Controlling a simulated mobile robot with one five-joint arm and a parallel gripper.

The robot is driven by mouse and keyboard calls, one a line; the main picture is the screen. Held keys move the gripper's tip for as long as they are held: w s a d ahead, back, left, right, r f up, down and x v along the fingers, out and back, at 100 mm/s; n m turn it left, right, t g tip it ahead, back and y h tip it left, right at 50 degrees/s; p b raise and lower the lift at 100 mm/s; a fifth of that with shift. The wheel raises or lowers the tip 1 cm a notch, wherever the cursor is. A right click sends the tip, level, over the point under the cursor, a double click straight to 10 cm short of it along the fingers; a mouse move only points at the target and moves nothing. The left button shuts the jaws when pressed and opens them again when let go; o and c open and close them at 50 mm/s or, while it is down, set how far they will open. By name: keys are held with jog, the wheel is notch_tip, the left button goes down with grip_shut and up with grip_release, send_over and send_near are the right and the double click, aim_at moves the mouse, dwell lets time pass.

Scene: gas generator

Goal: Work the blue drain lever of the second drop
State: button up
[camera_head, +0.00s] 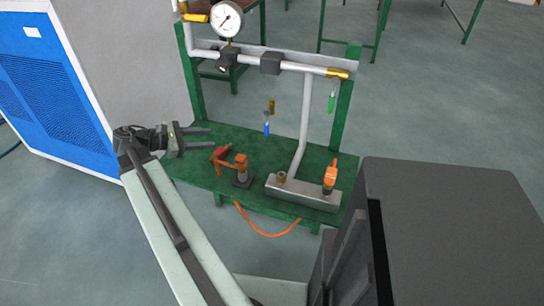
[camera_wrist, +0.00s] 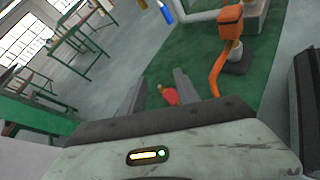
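The blue drain lever (camera_head: 266,128) hangs down below a small brass valve (camera_head: 271,106) in front of the pipe frame, left of the vertical grey pipe. It also shows as a blue piece at the top of the wrist view (camera_wrist: 165,12). My gripper (camera_head: 211,139) is left of the lever, over the green bench, fingers pointing right. Its two fingers are apart with nothing held, and a gap separates them from the lever. In the wrist view the fingers (camera_wrist: 158,92) are spread, and a red-tipped part shows between them, beyond the gripper.
An orange tool with a red end (camera_head: 240,164) stands on the green bench (camera_head: 200,171) below my gripper. A grey manifold (camera_head: 300,192) carries an orange-handled valve (camera_head: 330,178). A green lever (camera_head: 331,102) hangs at right. A gauge (camera_head: 227,19) tops the pipes. A blue cabinet (camera_head: 50,90) stands left.

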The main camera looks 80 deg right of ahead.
aim_at(267, 125)
jog(key=s+d+g+b, duration=0.2)
jog(key=s+d+g, duration=0.1)
jog(key=s, duration=0.8)
jog(key=s+d+g+y+b, duration=0.1)
jog(key=s+d+g+b, duration=0.2)
jog(key=s, duration=0.8)
jog(key=shift+s+d+r+n+y, duration=0.2)
jog(key=shift+d+n+y, duration=0.15)
jog(key=shift+d, duration=0.8)
grip_shut()
